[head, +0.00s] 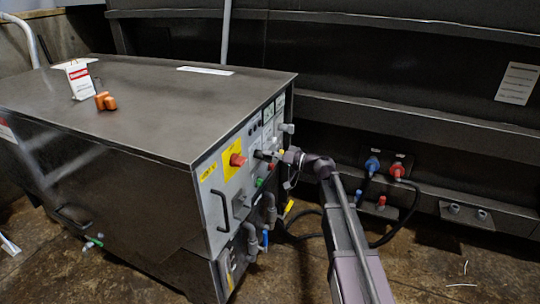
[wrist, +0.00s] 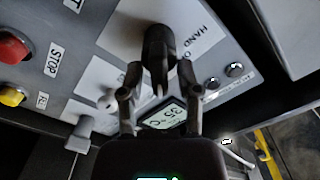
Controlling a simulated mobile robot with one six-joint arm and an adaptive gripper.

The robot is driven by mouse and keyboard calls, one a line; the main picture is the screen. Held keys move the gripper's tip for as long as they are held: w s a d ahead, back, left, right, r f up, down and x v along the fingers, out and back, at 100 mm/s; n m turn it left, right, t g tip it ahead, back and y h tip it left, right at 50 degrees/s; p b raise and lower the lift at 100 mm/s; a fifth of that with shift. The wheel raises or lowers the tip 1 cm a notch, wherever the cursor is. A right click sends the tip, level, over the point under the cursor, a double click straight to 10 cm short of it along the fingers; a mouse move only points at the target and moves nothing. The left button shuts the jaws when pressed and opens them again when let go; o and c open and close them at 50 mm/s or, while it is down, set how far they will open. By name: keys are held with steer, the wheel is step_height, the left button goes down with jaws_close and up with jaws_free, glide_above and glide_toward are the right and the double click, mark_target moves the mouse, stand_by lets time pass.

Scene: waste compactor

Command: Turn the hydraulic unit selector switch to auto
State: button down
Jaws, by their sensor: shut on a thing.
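The hydraulic unit selector switch is a black knob (wrist: 158,42) on a pale plate of the control panel, with the printed word HAND to its right. In the wrist view my gripper (wrist: 161,72) has one finger on each side of the knob and is shut on it. In the head view my gripper (head: 272,157) is at the grey control panel (head: 215,204) and hides most of the switch. The word auto is not visible, and I cannot tell which position the knob points to.
A red STOP button (wrist: 12,48) and a small digital display (wrist: 165,116) are near the switch. A red rotary switch on a yellow plate (head: 229,170) is left of my gripper. Orange ear defenders (head: 104,101) lie on the cabinet top (head: 190,110). Hoses and a dark compactor wall (head: 400,70) stand right and behind.

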steer(key=c, duration=0.7)
jaws_free()
steer(key=shift+o, duration=0.2)
steer(key=shift+d, duration=0.2)
steer(key=v, duration=1.1)
steer(key=shift+s+d, duration=0.2)
steer(key=shift+d, duration=0.15)
